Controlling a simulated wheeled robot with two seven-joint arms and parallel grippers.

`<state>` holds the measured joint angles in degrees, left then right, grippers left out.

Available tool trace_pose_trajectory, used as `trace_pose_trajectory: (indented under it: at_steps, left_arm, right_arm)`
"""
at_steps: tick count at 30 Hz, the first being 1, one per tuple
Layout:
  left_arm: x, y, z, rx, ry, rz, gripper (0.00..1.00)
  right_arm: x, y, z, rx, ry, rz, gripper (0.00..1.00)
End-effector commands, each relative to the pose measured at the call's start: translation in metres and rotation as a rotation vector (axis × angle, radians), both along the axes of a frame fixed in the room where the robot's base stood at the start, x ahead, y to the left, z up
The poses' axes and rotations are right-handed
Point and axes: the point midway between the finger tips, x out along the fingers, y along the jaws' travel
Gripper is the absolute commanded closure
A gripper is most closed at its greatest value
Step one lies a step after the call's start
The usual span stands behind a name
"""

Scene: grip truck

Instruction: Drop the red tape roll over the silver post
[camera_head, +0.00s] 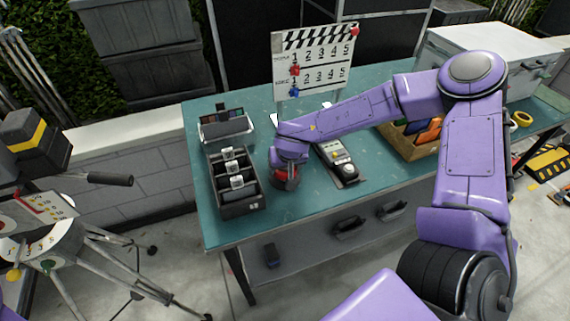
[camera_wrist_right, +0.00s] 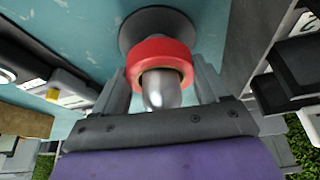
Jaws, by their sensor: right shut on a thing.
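The red tape roll (camera_wrist_right: 150,50) is between the two fingers of my right gripper (camera_wrist_right: 160,85), which is shut on it. In the wrist view the rounded tip of the silver post (camera_wrist_right: 162,92) pokes out through the roll's hole, so the roll is around the post. The post's round grey base shows beyond the roll, and I cannot tell whether the roll touches it. In the head view my right gripper (camera_head: 287,168) points down at the teal table, with the red roll (camera_head: 281,180) just below it. The post is mostly hidden there. My left gripper is not in view.
A black compartment box (camera_head: 240,207) stands close to the left of my right gripper. A grey device (camera_head: 338,160) lies to its right. A clapperboard (camera_head: 312,62) stands behind, and a wooden tray (camera_head: 405,143) sits farther right. The teal table's (camera_head: 230,240) front edge is near.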

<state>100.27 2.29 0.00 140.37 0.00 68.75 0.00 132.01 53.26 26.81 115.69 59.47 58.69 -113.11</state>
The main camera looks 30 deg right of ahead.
Motion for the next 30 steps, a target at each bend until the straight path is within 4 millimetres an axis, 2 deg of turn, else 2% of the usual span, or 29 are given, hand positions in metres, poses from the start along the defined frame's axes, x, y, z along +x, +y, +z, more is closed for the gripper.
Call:
trace_pose_trajectory:
  at_steps: [22, 23, 25, 30]
  left_arm:
    - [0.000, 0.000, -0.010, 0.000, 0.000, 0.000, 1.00]
    - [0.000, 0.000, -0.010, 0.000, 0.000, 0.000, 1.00]
    - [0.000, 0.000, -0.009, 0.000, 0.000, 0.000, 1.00]
    - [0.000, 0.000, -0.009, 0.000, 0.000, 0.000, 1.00]
  right_arm:
    - [0.000, 0.000, -0.023, 0.000, 0.001, 0.000, 0.57]
    - [0.000, 0.000, -0.023, 0.000, 0.001, 0.000, 0.23]
    - [0.000, 0.000, -0.022, 0.000, 0.001, 0.000, 0.00]
    - [0.000, 0.000, -0.022, 0.000, 0.001, 0.000, 0.00]
